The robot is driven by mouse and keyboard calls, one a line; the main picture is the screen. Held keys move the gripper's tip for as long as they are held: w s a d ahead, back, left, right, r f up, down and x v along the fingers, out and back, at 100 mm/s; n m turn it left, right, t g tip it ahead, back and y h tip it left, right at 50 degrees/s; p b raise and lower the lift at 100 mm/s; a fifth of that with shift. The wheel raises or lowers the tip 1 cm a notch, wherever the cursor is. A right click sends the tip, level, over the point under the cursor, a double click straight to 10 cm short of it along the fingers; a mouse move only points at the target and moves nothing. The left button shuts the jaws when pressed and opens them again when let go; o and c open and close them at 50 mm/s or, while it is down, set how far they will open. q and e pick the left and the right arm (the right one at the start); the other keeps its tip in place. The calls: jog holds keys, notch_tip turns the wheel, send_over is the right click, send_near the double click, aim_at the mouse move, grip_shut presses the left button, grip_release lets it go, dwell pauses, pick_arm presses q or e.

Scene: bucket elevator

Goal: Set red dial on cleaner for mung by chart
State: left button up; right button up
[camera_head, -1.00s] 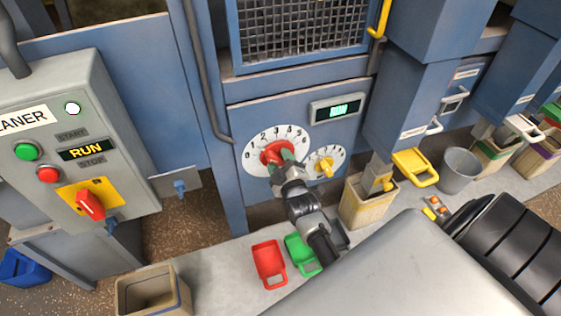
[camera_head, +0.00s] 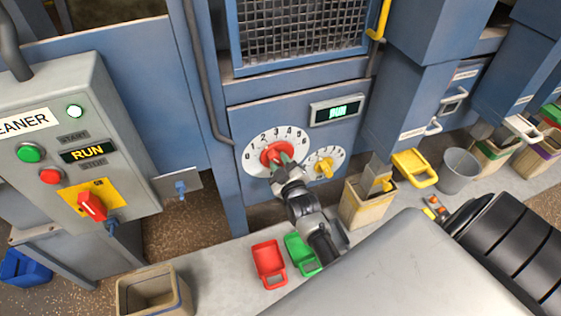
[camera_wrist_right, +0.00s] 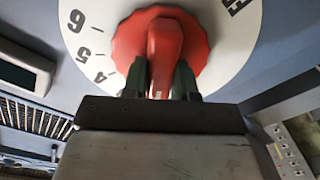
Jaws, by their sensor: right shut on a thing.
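The red dial (camera_head: 274,152) sits on a round white number scale (camera_head: 254,160) on the blue cleaner panel. In the right wrist view the red dial (camera_wrist_right: 186,30) has a raised grip bar, with 4, 5 and 6 on the scale to its left. My right gripper (camera_head: 282,161) is shut on the dial; in the wrist view its green fingers (camera_wrist_right: 162,80) lie either side of the bar. The pointer's exact reading is hidden. A small green-lit display (camera_head: 337,111) is above right, too small to read. My left gripper is not in view. No chart is visible.
A yellow dial (camera_head: 325,168) is close to the right of the red one. The control box (camera_head: 70,150) at left reads RUN. A red scoop (camera_head: 268,262), a green scoop (camera_head: 302,252) and wooden bins (camera_head: 152,288) stand below.

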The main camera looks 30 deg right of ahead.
jog(key=m+p, duration=0.1)
jog(key=m, duration=0.5)
jog(key=shift+m, duration=0.4)
jog(key=shift+d, duration=0.1)
dwell(0.3)
jog(key=o, duration=0.9)
jog(key=b+v, duration=0.1)
jog(key=v, duration=1)
